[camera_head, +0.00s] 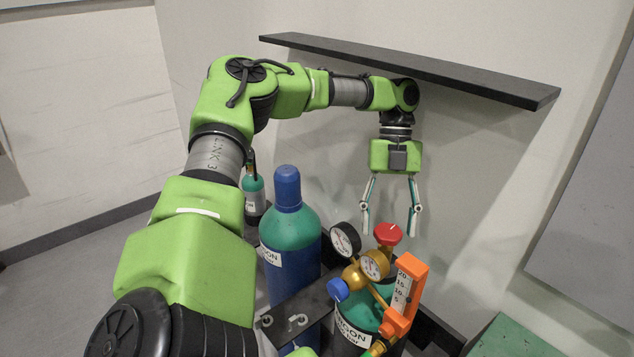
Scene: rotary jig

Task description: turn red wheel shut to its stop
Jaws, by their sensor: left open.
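The red wheel (388,233) sits on top of a brass regulator (352,278) with two round gauges, mounted on a green gas cylinder (358,303). A blue knob (338,290) is at the regulator's left side, and an orange flow meter (403,293) stands at its right. My left gripper (389,222) points down with its two fingers spread, above and around the wheel in the picture. The fingertips end at about the wheel's height in the picture; I cannot tell whether they touch it. My right gripper is not in view.
A tall blue-capped cylinder (290,236) stands left of the regulator, with a smaller cylinder (254,193) behind it. A black wall shelf (440,70) runs above my left wrist. A green surface (515,340) is at the lower right.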

